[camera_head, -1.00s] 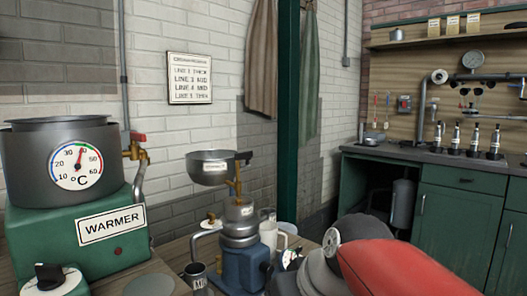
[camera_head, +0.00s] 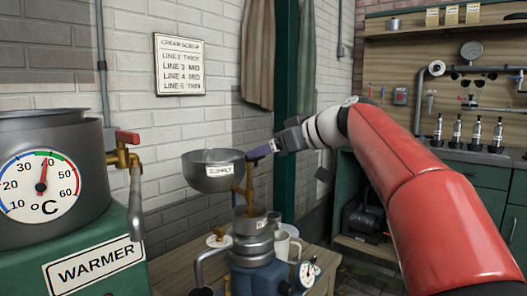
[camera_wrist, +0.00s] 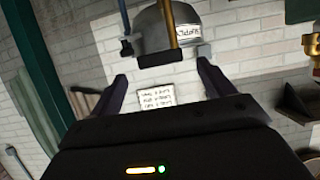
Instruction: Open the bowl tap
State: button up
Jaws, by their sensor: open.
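The grey metal bowl (camera_head: 210,176) carries a SUPPLY label and stands on a brass pipe (camera_head: 237,188) above the blue-based machine. In the wrist view the bowl (camera_wrist: 160,30) appears turned over at the top, with the brass pipe (camera_wrist: 171,20) before it. A dark bar (camera_wrist: 155,58) lies across there, apparently the tap handle; in the head view my fingers hide that spot. My gripper (camera_head: 258,151) is beside the bowl's right rim. In the wrist view its two fingers (camera_wrist: 163,82) are spread with nothing between them. I cannot tell whether they touch the bar.
The green warmer (camera_head: 95,262) with its dial pot (camera_head: 45,125) and brass tap (camera_head: 124,152) stands at the left. A machine with a blue base (camera_head: 258,277), a gauge (camera_head: 306,272) and white mugs (camera_head: 285,246) sit below my gripper. A green post (camera_head: 288,60) rises behind.

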jog(key=x, duration=0.3)
jog(key=shift+w+a+f, duration=0.1)
jog(key=shift+c, duration=0.3)
jog(key=c, duration=0.9)
